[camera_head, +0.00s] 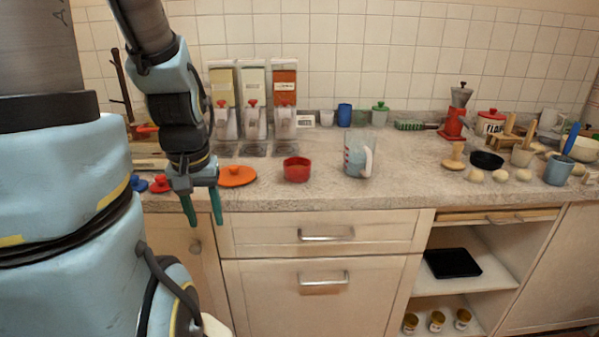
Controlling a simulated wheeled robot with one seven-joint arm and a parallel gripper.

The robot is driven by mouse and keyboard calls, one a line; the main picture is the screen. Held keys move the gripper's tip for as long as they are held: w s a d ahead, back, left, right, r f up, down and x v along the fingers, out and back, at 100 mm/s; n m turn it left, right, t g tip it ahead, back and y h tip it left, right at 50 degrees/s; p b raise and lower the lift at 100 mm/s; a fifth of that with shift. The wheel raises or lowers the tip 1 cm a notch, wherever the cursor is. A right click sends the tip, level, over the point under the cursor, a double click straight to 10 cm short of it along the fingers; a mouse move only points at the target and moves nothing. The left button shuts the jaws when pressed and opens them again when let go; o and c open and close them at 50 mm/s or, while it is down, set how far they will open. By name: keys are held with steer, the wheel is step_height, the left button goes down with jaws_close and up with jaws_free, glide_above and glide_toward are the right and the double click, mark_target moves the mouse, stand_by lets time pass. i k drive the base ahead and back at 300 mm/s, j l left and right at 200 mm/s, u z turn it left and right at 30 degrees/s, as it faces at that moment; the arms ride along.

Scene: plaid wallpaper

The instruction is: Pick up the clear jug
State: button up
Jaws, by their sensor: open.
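The clear jug (356,155) stands upright on the counter, right of the red bowl. It looks see-through with red markings on its left side and a pale handle on its right. My gripper (204,209) hangs at the left, in front of the counter edge, fingers pointing down. It is open and empty, well to the left of the jug and apart from it. Nothing hides the jug.
A red bowl (297,169) and an orange lid (237,176) lie between my gripper and the jug. Dispensers (253,100) stand behind. A red grinder (453,122), a black bowl (486,160) and several small items crowd the right. The counter (410,180) right of the jug is clear.

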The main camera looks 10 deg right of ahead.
mark_target(359, 145)
steer(key=u, duration=0.45)
steer(key=k+l+u, duration=0.1)
steer(key=l+u, duration=0.35)
steer(key=k+l+u, duration=0.15)
steer(key=l+u, duration=0.3)
steer(key=j, duration=0.1)
